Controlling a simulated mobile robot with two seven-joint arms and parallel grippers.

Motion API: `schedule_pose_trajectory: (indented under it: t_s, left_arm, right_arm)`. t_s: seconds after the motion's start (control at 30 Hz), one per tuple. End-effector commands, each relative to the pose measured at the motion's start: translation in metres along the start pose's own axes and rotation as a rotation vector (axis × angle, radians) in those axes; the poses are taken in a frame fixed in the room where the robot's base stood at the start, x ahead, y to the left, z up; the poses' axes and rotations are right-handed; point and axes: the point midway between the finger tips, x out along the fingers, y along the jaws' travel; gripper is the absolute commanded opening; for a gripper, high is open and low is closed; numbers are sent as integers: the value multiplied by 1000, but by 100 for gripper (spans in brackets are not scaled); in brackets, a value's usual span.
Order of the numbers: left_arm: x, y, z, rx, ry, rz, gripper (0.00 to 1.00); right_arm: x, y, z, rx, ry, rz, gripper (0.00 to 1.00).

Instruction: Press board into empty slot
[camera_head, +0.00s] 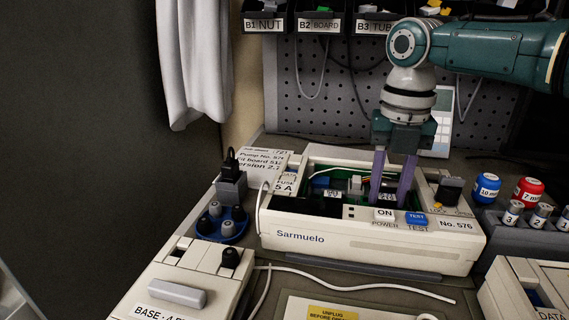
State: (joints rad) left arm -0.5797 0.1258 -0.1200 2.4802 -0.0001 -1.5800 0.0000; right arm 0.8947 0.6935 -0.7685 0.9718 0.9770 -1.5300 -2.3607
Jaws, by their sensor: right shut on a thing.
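The open pump (340,239), a cream case labelled Sarmuelo and No. 576, stands on the bench at the centre. Its open top shows green boards, small labels and wires inside. My right gripper (390,196) reaches down from above into the right half of the case, its purple fingers shut on a small green board (387,198) with a pale label. The board's lower edge and the slot under it are hidden by the case's front wall, so I cannot tell how deep it sits. My left gripper is not in view.
ON and TEST buttons (416,218) sit on the case front near my fingers. A blue dish of knobs (222,224) and a base unit (190,275) stand left. Blue and red jars (487,188) stand right. Labelled bins (320,22) hang behind. A white cable (350,283) lies in front.

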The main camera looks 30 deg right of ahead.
Motion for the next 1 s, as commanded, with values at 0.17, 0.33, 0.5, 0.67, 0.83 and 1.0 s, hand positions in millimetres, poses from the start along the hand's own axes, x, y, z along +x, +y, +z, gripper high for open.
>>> schedule_pose_trajectory:
  t_s: [0.17,0.33,0.5,0.67,0.83,1.0]
  left_arm:
    - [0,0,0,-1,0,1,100]
    - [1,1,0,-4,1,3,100]
    - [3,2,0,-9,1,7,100]
    - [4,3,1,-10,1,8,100]
    - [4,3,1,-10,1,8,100]
    - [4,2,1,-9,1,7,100]
  right_arm:
    - [0,0,0,0,0,0,0]
    - [2,0,0,0,1,0,0]
    - [4,0,0,0,1,0,0]
    - [7,0,0,0,1,0,0]
    - [6,0,0,0,0,0,0]
    - [6,0,0,0,1,0,47]
